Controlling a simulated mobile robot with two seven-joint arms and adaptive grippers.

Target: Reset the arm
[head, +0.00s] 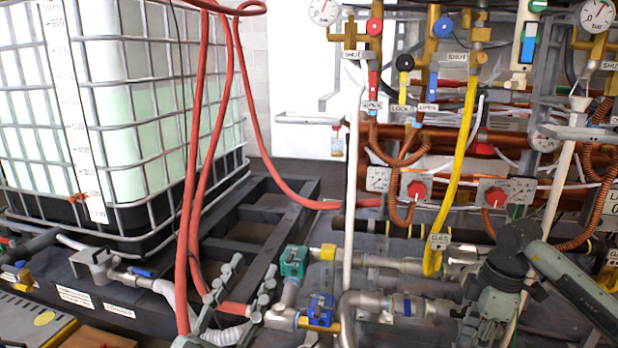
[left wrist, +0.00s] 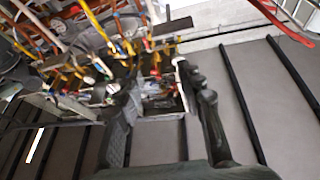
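My left gripper (head: 252,270) reaches up from the bottom of the head view, in front of the pipework. In the left wrist view its two dark fingers (left wrist: 156,92) stand apart with a clear gap and nothing held between them. My right arm (head: 575,290) comes in from the right edge and bends at a dark joint near the lower right pipes. The part below that joint is dark and cluttered, and I cannot make out its fingers. I cannot tell whether either arm touches the pipes.
A caged white tank (head: 120,100) stands at the left. Red hoses (head: 190,170) hang close to my left gripper. A teal valve (head: 293,262) and a blue valve (head: 320,308) lie just right of it. Gauges, copper pipes and a yellow hose (head: 462,150) crowd the right.

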